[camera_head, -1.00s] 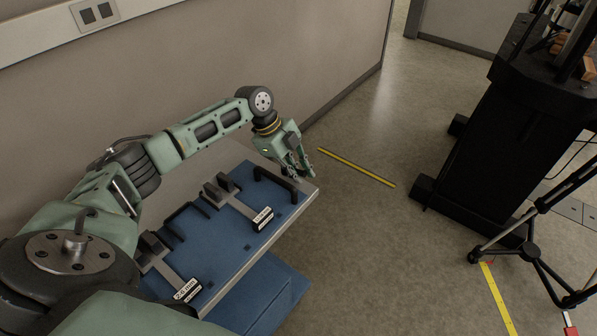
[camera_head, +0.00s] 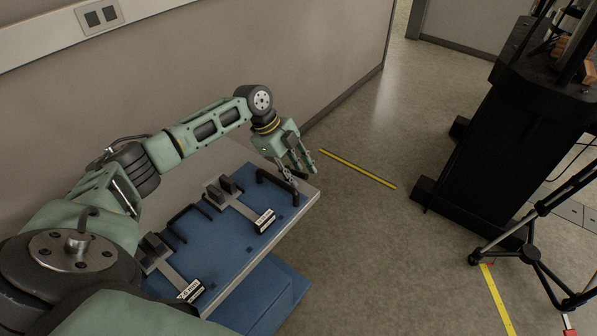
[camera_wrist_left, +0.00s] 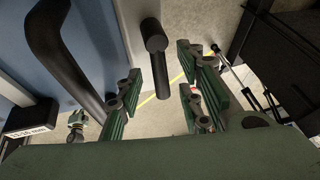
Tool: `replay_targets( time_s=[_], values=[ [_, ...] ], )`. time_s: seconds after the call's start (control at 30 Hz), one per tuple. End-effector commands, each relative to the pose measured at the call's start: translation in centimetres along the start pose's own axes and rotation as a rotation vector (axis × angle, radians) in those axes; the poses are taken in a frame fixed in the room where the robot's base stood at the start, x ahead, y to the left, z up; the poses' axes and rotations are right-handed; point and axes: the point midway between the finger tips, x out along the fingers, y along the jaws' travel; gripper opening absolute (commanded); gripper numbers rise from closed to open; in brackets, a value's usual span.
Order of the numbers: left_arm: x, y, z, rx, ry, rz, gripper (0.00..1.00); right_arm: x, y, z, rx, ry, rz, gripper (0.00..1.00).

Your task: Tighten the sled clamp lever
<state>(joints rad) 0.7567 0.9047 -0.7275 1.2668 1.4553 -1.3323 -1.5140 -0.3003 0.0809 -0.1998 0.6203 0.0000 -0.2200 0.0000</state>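A short black cylindrical lever (camera_wrist_left: 156,62), likely the clamp lever, sticks out near the pale edge of the blue-topped sled (camera_head: 228,245). In the left wrist view it lies between my left gripper's fingers, closer to the left finger; I see no clear contact. My left gripper (camera_head: 302,178) is open at the sled's far right corner, fingers pointing down; its spread fingers also show in the wrist view (camera_wrist_left: 163,88). In the head view the lever is not clear beneath the fingertips.
A black curved handle (camera_wrist_left: 62,55) stands left of the fingers. Grey holders with labels (camera_head: 264,220) sit on the blue top. A wall (camera_head: 250,50) runs behind the arm. Floor to the right is clear up to a black machine (camera_head: 485,130) and a tripod (camera_head: 530,252).

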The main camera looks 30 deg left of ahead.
Motion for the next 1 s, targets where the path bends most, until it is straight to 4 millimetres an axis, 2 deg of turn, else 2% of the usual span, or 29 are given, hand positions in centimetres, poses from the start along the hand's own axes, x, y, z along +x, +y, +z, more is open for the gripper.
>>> replay_targets(
  time_s=[0.03,0.5,0.87,1.0],
  values=[
    [-0.8,-0.1,-0.1,-0.001,0.0,0.0,0.34,-0.7,0.0,-0.1,0.0,0.0,0.0,0.0],
    [-4.4,0.0,-0.1,0.0,0.001,0.0,0.34,-3.4,-0.1,-0.3,0.0,0.0,-0.002,0.0],
    [-4.5,0.0,0.0,0.0,0.001,0.0,0.34,-3.3,0.0,-0.4,0.0,0.0,-0.001,0.0],
    [-5.7,-0.1,0.0,0.0,-0.001,-0.002,0.34,-3.3,0.0,-0.3,0.0,0.001,-0.001,0.0]
  ],
)
